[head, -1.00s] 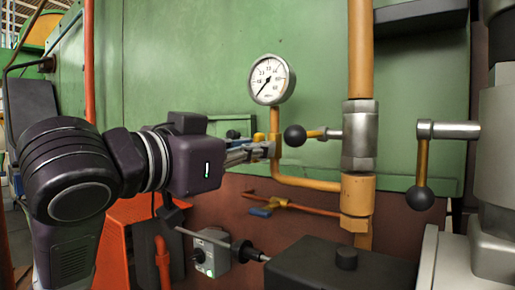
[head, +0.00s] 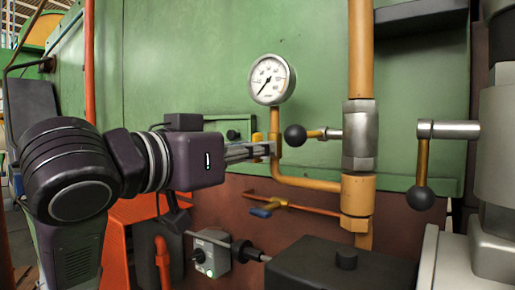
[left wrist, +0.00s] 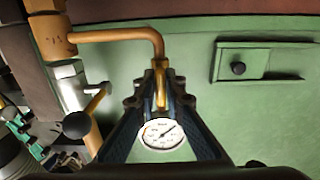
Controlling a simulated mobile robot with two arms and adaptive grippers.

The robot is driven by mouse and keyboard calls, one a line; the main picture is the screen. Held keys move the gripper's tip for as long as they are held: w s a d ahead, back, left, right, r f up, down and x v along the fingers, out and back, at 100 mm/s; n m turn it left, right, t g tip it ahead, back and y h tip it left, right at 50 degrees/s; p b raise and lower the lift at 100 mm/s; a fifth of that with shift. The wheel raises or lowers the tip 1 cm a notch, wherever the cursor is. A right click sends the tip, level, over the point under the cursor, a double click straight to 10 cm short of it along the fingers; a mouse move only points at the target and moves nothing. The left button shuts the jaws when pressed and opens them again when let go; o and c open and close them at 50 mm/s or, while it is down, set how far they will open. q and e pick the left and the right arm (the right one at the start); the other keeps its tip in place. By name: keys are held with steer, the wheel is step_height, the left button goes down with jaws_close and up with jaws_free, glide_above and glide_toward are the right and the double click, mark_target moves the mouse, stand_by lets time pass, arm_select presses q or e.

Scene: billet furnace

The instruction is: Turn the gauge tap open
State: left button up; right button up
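The round white gauge (head: 272,79) sits on an orange pipe; its needle points to the lower left. The gauge tap (head: 257,137) shows as a small yellow part on that pipe below the gauge; its handle is hidden at my fingers. My left gripper (head: 268,149) reaches it from the left, with its fingers close together at the tap. In the left wrist view the fingertips (left wrist: 163,78) flank the yellow tap and pipe closely, and the gauge (left wrist: 162,133) shows upside down between the fingers. My right gripper is not in view.
A ball-ended lever (head: 296,135) stands close right of the tap, on the thick vertical pipe. Another ball lever (head: 420,197) hangs farther right. A blue-handled tap (head: 265,208) on a lower pipe and a grey switch box (head: 210,254) lie below my gripper.

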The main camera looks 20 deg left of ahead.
arm_select(q)
steer(key=o, duration=0.4)
steer(key=shift+c, duration=0.2)
steer(key=shift+s+r, duration=0.1)
steer(key=v, duration=1.2)
